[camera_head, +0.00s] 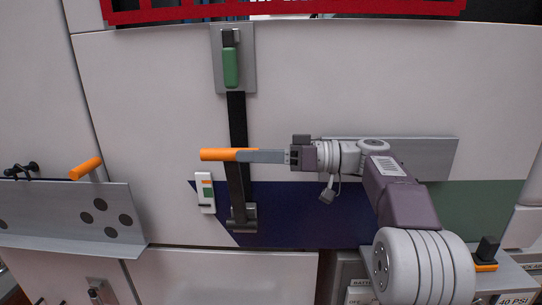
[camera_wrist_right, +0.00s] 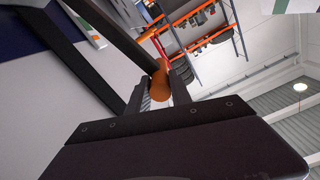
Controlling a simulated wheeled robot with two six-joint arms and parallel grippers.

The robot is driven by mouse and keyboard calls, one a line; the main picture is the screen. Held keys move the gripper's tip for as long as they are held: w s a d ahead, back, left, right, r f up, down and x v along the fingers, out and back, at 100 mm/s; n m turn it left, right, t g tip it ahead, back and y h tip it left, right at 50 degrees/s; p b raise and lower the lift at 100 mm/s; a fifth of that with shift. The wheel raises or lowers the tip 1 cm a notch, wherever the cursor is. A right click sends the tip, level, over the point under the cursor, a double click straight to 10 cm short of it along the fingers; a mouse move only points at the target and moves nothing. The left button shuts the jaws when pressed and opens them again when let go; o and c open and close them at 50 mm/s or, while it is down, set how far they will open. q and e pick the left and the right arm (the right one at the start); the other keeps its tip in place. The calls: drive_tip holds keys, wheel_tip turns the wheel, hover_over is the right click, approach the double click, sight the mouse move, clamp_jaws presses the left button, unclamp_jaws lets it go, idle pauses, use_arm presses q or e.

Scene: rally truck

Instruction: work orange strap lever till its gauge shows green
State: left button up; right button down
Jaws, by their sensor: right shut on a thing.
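The orange lever (camera_head: 218,154) lies roughly level across the black strap (camera_head: 236,118) on the pale truck side. My right gripper (camera_head: 252,156) comes in from the right and is shut on the lever. In the right wrist view the orange lever (camera_wrist_right: 160,84) sits between the two fingertips (camera_wrist_right: 159,88). The gauge (camera_head: 205,193) is a small white plate left of the strap, with an orange patch above a larger green one; I cannot make out a pointer. The strap runs from an upper plate to a lower metal bracket (camera_head: 242,217). My left gripper is not in view.
A green handle (camera_head: 231,67) sits on the upper metal plate. A metal shelf (camera_head: 70,215) with dark holes and another orange handle (camera_head: 86,168) are at the left. A grey metal rail (camera_head: 435,155) runs behind my right arm. A red frame (camera_head: 280,12) crosses the top.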

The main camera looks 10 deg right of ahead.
drive_tip(key=shift+s+a+r, duration=0.1)
drive_tip(key=shift+a+r, duration=0.2)
drive_tip(key=c, duration=1.3)
unclamp_jaws()
drive_tip(key=shift+o, duration=0.7)
drive_tip(key=shift+s+r, duration=0.1)
drive_tip(key=shift+s, duration=0.2)
drive_tip(key=shift+w, duration=0.15)
